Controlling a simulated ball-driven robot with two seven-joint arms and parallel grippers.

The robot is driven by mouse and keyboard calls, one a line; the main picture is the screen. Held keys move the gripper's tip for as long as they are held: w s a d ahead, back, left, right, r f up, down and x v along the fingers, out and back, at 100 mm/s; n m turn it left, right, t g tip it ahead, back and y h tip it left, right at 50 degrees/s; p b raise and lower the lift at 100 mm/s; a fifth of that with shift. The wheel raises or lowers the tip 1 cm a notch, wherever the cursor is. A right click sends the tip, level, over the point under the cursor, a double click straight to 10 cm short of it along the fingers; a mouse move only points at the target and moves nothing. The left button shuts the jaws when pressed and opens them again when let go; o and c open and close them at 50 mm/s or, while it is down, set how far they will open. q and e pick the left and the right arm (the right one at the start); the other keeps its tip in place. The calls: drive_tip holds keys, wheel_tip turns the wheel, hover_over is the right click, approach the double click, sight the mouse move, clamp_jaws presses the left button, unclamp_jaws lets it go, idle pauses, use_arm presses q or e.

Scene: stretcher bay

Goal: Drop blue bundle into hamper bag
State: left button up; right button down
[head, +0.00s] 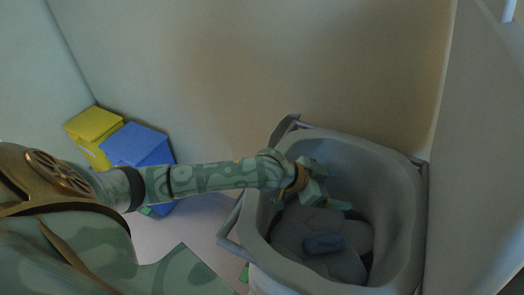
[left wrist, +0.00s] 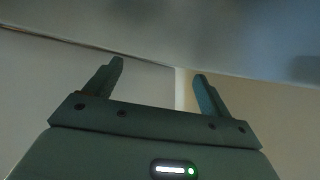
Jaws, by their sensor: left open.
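The hamper bag (head: 392,190) is a grey, open-topped bag on a frame at the right of the head view. The blue bundle (head: 323,243) lies inside it, on top of dark grey cloth-like lumps (head: 300,222). My left gripper (head: 339,203) reaches over the bag's left rim, above the contents and apart from the bundle in the picture. In the left wrist view, the left gripper (left wrist: 158,82) has its two fingers spread with nothing between them. The right gripper is not in view.
A yellow box (head: 93,126) and a blue box (head: 137,146) stand by the wall at the left, beyond my arm. Walls close in behind and to the right of the hamper. Some floor (head: 190,225) is clear between the boxes and the hamper.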

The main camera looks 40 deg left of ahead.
use_arm(q)
drive_tip(key=p+v, duration=0.1)
drive_tip(key=v, duration=1.2)
drive_tip(key=shift+p, duration=0.4)
drive_tip(key=shift+s+a+r, duration=0.1)
drive_tip(key=shift+s+a, duration=0.05)
